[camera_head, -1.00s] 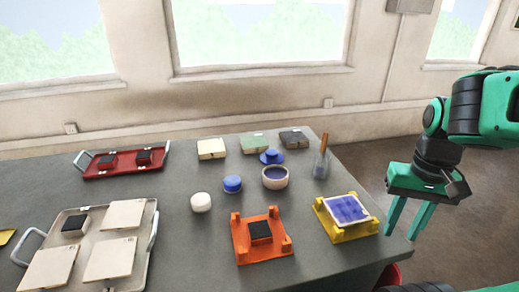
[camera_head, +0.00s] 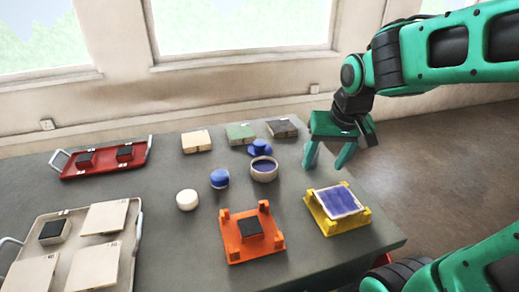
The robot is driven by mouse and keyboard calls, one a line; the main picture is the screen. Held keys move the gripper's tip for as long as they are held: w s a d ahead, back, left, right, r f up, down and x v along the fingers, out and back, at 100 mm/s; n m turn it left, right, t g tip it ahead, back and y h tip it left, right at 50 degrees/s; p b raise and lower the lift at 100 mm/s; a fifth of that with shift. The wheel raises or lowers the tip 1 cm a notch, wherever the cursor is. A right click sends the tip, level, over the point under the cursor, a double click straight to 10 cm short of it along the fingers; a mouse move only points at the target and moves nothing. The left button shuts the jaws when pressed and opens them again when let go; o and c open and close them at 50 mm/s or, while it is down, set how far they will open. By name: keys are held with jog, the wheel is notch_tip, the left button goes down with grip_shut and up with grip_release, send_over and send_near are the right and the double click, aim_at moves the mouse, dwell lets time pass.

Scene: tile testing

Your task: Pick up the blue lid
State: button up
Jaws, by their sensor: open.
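A blue lid (camera_head: 260,147) with a flat brim and a raised knob lies on the grey table, just behind a cream bowl (camera_head: 264,169) with blue contents. A second blue round piece (camera_head: 219,179), shaped like a small pot or cap, stands left of the bowl. My gripper (camera_head: 325,165) points down, open and empty, to the right of the lid and bowl and above the table's right part. It is clear of both blue pieces.
A yellow stand (camera_head: 328,226) with a blue tile and an orange stand (camera_head: 268,252) with a black block are in front. Tile blocks (camera_head: 240,133) stand behind. A white round piece (camera_head: 187,200), red tray (camera_head: 78,172) and metal tray (camera_head: 68,280) are left.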

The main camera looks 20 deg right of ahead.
jog(key=w+a+r+m, duration=0.2)
jog(key=w+a, duration=0.2)
jog(key=w, duration=0.3)
jog(key=m+g+y, duration=0.2)
jog(key=m+g, duration=0.1)
jog(key=m, duration=1.2)
send_near(259, 142)
jog(key=f, duration=0.2)
jog(key=shift+a+f, duration=0.45)
jog(key=shift+f, duration=1.3)
jog(key=shift+a+f, duration=0.2)
jog(key=shift+f, duration=1.3)
jog(key=c, duration=1.1)
